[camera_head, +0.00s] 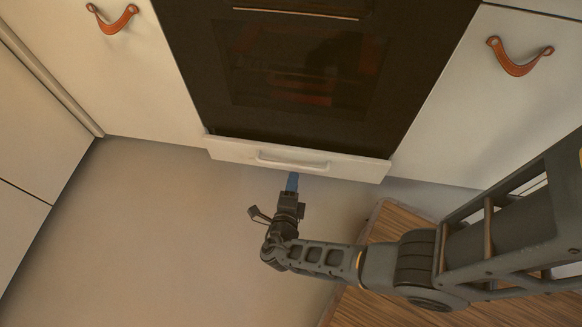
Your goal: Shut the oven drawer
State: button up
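The oven drawer (230,150) is a low white front with a white bar handle (292,163), below the dark oven (300,75). Its top edge stands out a little from the oven above, with a thin dark gap at the left end. My gripper (292,178) is just in front of the handle, near its middle, with blue fingertips pointing at the drawer. From this view I cannot tell whether the fingertips touch the drawer or how far apart they are.
White cabinets with brown leather pulls flank the oven, one pull (112,19) at left and one (519,57) at right. A striped wooden surface (365,305) lies under my arm at lower right. The grey floor (150,240) at left is clear.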

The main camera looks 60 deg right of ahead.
jog(key=b+x, duration=0.2)
jog(key=x, duration=0.4)
jog(key=shift+d, duration=0.1)
grip_shut()
dwell(0.6)
